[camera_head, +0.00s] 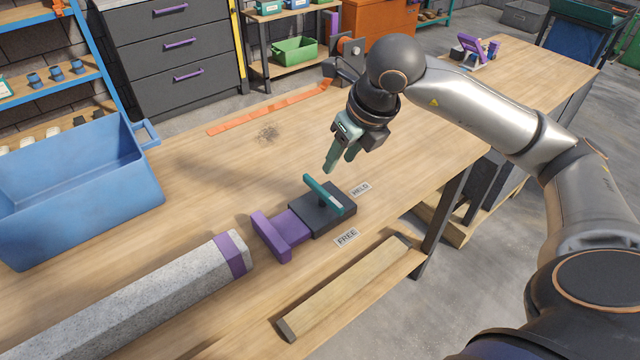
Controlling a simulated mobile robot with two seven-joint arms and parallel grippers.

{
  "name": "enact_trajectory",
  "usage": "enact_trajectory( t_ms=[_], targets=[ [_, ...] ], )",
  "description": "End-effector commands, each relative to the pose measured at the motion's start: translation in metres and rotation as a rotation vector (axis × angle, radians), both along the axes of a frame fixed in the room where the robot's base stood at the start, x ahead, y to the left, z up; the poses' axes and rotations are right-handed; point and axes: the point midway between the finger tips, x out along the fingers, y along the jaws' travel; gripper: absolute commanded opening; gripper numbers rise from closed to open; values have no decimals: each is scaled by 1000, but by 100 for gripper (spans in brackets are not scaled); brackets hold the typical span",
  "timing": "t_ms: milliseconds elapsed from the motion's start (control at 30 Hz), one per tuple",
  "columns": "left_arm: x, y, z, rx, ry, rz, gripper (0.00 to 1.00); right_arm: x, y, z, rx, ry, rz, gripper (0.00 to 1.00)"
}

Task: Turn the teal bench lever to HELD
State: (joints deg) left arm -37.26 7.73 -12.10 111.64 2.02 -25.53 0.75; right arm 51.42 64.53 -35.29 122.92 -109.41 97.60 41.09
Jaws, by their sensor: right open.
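The teal lever (323,194) sits on top of a dark block (318,222) on the wooden bench. It slants from upper left to lower right. Its lower right end lies between the HELD label (360,188) and the FREE label (347,237); I cannot tell which one it marks. A purple jaw piece (278,236) joins the block's left side. My right gripper (339,162) has teal fingers pointing down. It is open and empty, above and just beyond the lever, apart from it in the picture. My left gripper is not in view.
A grey stone bar with a purple band (231,254) lies left of the purple jaw. A wooden strip (345,289) lies near the front edge. A blue bin (75,190) stands at left. An orange strip (265,111) lies along the back. The bench behind the block is mostly clear.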

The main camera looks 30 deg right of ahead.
Motion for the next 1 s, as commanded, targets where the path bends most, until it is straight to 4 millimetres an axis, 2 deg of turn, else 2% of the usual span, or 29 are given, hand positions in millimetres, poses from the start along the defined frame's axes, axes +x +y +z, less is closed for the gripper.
enact_trajectory(
  t_ms=[167,400,600,800,1000],
  targets=[
    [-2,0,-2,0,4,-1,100,8,0,-22,-4,4,-2,46],
    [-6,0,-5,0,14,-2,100,27,2,-69,-1,5,-1,46],
    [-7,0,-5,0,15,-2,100,40,3,-98,-1,2,-1,46],
    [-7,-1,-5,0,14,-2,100,46,4,-112,0,1,0,46],
    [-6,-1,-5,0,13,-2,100,46,4,-113,0,0,1,46]
  ],
)
